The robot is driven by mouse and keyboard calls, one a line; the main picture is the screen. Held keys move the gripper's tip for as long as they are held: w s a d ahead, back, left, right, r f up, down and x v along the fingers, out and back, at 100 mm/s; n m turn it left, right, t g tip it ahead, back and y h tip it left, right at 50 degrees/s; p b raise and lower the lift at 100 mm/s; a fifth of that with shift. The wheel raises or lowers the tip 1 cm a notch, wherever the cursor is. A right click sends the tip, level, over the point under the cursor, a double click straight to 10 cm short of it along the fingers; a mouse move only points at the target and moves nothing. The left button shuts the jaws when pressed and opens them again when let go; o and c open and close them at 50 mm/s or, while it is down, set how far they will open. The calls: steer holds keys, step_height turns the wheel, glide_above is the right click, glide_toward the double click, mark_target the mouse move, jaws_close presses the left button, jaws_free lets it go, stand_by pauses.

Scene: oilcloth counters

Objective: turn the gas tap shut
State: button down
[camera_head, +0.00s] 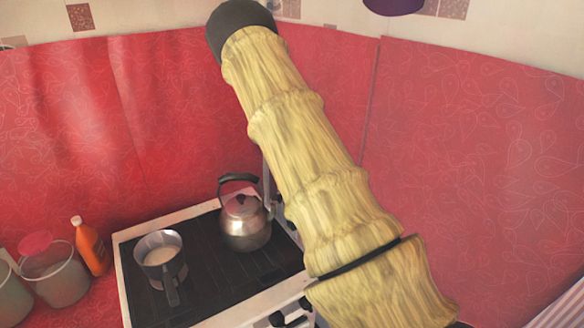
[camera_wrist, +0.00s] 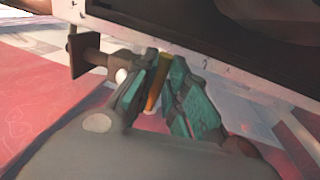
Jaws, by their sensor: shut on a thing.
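The gas tap shows in the wrist view as a thin yellow-orange handle (camera_wrist: 156,84) beside a brown pipe fitting (camera_wrist: 92,55) with a pale round end. My gripper (camera_wrist: 158,80), with teal finger pads, is shut on the handle, which stands between its two fingers. The fingers cover part of the handle, so the angle of the tap is hard to tell. In the head view my sleeved arm crosses the middle, and neither the tap nor my gripper shows.
A stove (camera_head: 205,312) with a black top carries a metal kettle (camera_head: 245,222) and a small pan (camera_head: 160,256) with pale contents. An orange bottle (camera_head: 90,248) and clear tubs (camera_head: 55,280) stand at left. In the wrist view a pale edge (camera_wrist: 200,62) runs close above my gripper.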

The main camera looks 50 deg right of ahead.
steer(key=shift+d+r, duration=0.1)
steer(key=c, duration=1.4)
jaws_free()
steer(key=shift+c, duration=0.2)
step_height(320, 180, up, 12)
steer(key=w, duration=0.2)
steer(key=shift+w+d+f, duration=0.15)
steer(key=shift+d+f, duration=0.05)
steer(key=shift+d, duration=0.15)
